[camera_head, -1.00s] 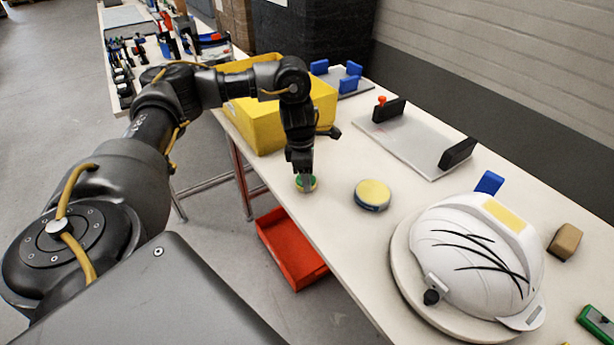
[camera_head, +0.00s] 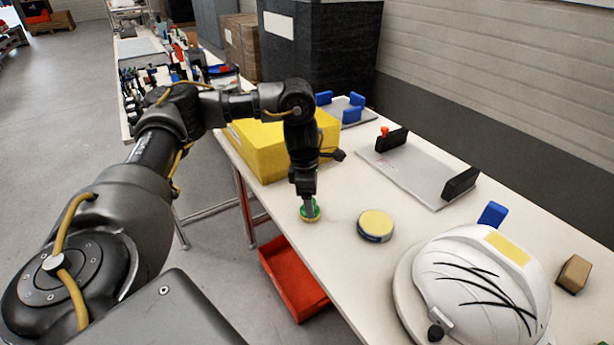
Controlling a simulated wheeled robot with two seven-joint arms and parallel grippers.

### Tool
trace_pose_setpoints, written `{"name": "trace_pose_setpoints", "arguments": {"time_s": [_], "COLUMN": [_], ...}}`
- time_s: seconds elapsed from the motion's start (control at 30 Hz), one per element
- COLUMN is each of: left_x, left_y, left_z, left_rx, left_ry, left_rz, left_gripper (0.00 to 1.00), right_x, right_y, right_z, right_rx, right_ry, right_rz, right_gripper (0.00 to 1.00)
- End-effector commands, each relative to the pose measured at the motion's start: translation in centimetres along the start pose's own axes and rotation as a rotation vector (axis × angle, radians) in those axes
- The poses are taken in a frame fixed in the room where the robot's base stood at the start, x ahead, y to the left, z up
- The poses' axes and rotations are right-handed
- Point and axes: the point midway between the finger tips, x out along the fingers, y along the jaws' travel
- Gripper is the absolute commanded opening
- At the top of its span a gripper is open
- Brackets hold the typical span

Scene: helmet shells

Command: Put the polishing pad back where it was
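A small round pad, green with a yellowish edge (camera_head: 316,214), is at the table's front edge, right at the fingertips of my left gripper (camera_head: 310,208). The gripper points straight down and its fingers cover part of the pad. I cannot tell whether they are closed on it or whether the pad touches the table. A larger round disc with a yellow top and blue-grey side (camera_head: 375,225) lies on the table just to the right. I cannot tell for certain which of the two is the polishing pad. My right gripper is not in view.
A white helmet shell (camera_head: 450,275) with black streaks sits on a round stand at right. A yellow bin (camera_head: 262,150) stands behind my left gripper. A grey plate with black blocks (camera_head: 415,172), a blue block (camera_head: 493,214) and a brown block (camera_head: 574,273) are farther right.

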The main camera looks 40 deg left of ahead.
Motion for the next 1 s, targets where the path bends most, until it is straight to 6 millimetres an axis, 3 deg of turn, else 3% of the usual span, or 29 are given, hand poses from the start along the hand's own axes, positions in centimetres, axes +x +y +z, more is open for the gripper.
{"name": "trace_pose_setpoints", "arguments": {"time_s": [0.2, 0.4, 0.6, 1.0], "left_x": [-4.9, -7.9, -8.9, -9.0], "left_y": [0.1, 0.1, 0.0, 0.0], "left_z": [0.1, 0.1, 0.1, 0.1], "left_rx": [0.002, 0.001, 0.001, 0.001], "left_ry": [-0.002, -0.002, -0.001, 0.0], "left_rz": [0.006, 0.003, 0.0, 0.0], "left_gripper": [0.73, 0.73, 0.73, 0.73], "right_x": [-0.5, -1.2, -1.5, -1.5], "right_y": [0.1, 1.0, 0.7, -0.4], "right_z": [-0.2, -0.5, -0.3, -0.1], "right_rx": [0.001, 0.008, 0.008, 0.006], "right_ry": [-0.022, -0.014, -0.018, -0.021], "right_rz": [0.008, 0.019, 0.012, -0.002], "right_gripper": [0.36, 0.36, 0.36, 0.36]}}
